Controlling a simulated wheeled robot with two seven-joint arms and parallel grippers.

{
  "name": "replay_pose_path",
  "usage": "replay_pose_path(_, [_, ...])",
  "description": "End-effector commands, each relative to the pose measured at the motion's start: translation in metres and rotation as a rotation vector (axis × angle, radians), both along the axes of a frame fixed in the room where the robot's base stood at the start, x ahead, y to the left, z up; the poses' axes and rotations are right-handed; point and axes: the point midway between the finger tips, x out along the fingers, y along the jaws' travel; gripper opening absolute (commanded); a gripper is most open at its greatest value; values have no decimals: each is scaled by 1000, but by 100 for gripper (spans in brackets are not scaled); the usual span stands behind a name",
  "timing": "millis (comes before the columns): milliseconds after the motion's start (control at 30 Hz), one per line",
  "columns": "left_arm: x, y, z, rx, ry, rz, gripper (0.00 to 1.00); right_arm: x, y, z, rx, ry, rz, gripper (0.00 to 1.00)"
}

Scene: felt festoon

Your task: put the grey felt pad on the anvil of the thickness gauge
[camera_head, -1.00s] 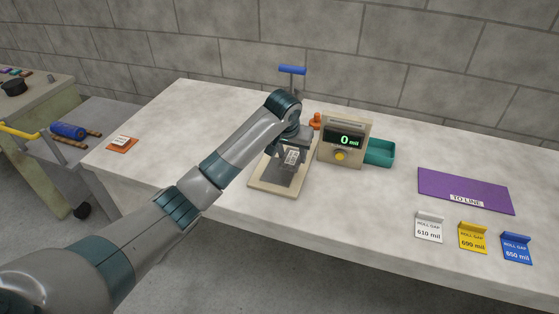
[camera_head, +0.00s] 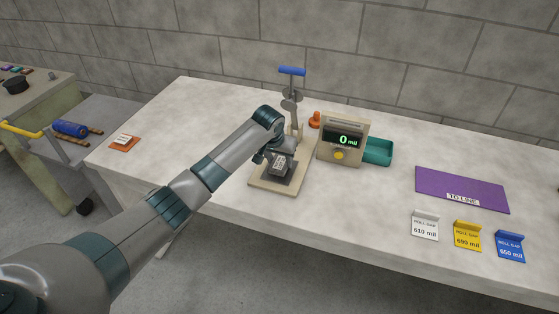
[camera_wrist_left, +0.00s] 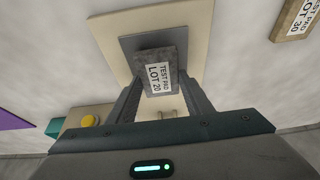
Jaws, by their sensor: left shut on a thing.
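The grey felt pad (camera_head: 279,167), with a white label, is between the fingers of my left gripper (camera_head: 273,154). In the left wrist view the pad (camera_wrist_left: 146,60) reads "TEST PAD LOT 20" and both fingers close on its sides. The thickness gauge (camera_head: 296,112) has a blue-topped handle and a beige base. Its dark grey anvil plate (camera_head: 291,183) lies under the pad and also shows behind it in the left wrist view (camera_wrist_left: 128,42). I cannot tell whether the pad touches the plate. My right gripper is not in view.
A display box (camera_head: 355,153) reading 0 mil stands right of the gauge, with a teal tray (camera_head: 379,152) beside it. An orange labelled pad (camera_head: 124,143) lies far left. The table's front middle is clear.

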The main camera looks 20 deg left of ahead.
Motion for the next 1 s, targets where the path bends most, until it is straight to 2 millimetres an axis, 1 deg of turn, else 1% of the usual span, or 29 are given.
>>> replay_pose_path(33, [0, 0, -3, 1, 2, 1, 25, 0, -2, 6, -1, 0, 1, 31])
replay_pose_path(167, [0, 0, -13, 1, 0, 0, 25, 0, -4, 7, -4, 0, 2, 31])
replay_pose_path(567, [0, 0, -17, 0, -1, 0, 25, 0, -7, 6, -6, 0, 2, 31])
replay_pose_path(600, [0, 0, -16, 0, -2, 0, 56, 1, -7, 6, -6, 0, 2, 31])
replay_pose_path(633, [0, 0, -16, 0, -2, 0, 63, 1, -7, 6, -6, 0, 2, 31])
replay_pose_path(667, [0, 0, -16, 0, -2, 0, 65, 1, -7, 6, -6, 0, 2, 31])
replay_pose_path(1000, [0, 0, -15, 0, -2, 0, 65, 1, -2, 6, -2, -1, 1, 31])
